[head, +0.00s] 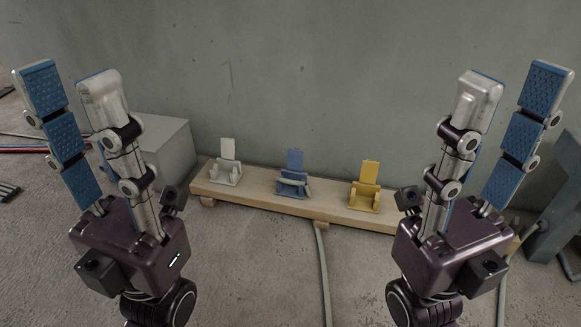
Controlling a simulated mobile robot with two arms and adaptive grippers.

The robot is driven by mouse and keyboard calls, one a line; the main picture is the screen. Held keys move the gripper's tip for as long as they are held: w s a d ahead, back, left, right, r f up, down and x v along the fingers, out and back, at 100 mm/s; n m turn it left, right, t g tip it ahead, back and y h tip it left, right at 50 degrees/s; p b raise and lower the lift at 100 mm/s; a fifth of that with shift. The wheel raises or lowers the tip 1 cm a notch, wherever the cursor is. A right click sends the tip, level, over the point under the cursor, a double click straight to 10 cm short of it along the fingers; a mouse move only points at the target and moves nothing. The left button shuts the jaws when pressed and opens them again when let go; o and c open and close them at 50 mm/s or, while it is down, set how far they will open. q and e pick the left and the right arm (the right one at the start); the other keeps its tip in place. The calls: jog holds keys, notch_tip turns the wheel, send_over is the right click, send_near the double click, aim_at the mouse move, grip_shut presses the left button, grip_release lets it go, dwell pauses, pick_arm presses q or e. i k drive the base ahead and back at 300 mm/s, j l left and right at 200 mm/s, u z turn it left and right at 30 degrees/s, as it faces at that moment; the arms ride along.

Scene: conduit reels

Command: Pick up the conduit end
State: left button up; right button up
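My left gripper (69,80) is raised at the left, fingers up, open and empty. My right gripper (513,85) is raised at the right, fingers up, open and empty. Neither gripper touches the conduit.
A wooden beam (335,206) by the wall carries a white holder (227,172), a blue holder (294,163) and a yellow holder (366,192). A grey box (165,140) stands left. Coloured conduits (20,149) lie far left. A blue-grey frame (545,235) stands right. The middle floor is mostly clear.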

aim_at(293, 183)
jog(key=i+l, duration=0.35)
jog(key=i, duration=0.25)
jog(key=i+l+u, duration=0.1)
jog(key=i+l, duration=0.2)
jog(key=i, duration=0.3)
jog(key=i+l, duration=0.4)
jog(key=i, duration=0.2)
jog(key=j+u, duration=0.05)
